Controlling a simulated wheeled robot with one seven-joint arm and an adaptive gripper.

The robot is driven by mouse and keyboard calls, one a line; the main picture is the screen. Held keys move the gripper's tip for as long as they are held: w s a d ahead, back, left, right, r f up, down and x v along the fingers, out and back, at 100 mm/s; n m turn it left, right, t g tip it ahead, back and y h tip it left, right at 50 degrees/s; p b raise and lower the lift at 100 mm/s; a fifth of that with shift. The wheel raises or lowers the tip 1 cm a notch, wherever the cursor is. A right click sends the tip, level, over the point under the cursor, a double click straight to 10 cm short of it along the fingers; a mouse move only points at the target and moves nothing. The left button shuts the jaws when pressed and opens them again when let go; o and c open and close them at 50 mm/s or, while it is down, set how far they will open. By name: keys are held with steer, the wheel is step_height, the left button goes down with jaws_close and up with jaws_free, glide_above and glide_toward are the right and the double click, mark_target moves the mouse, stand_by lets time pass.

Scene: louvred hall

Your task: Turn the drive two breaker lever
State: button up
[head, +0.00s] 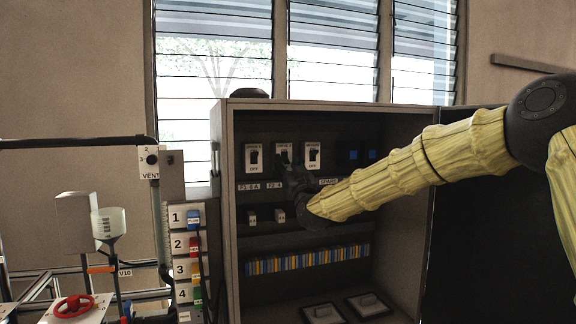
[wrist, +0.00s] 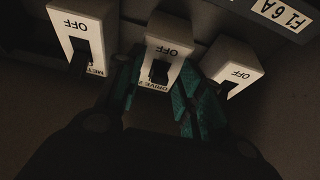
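The drive two breaker (head: 283,147) is the middle of three white breakers in the top row of the open cabinet. In the wrist view, upside down, the breaker (wrist: 172,48) reads OFF at one end and DRIVE 2 at the other. Its dark lever (wrist: 159,72) sits towards the DRIVE 2 end, away from OFF. My gripper (wrist: 158,98) is open, its teal-padded fingers apart on either side of that end. Whether they touch the lever cannot be told. In the head view my gripper (head: 286,168) covers the breaker's lower part.
Similar breakers stand close on both sides, at left (head: 254,157) and right (head: 312,155). Smaller switches (head: 252,216) and a row of coloured terminals (head: 306,260) lie below. The cabinet's side wall (head: 228,200) bounds the left. A numbered panel (head: 186,218) stands outside it.

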jaws_close()
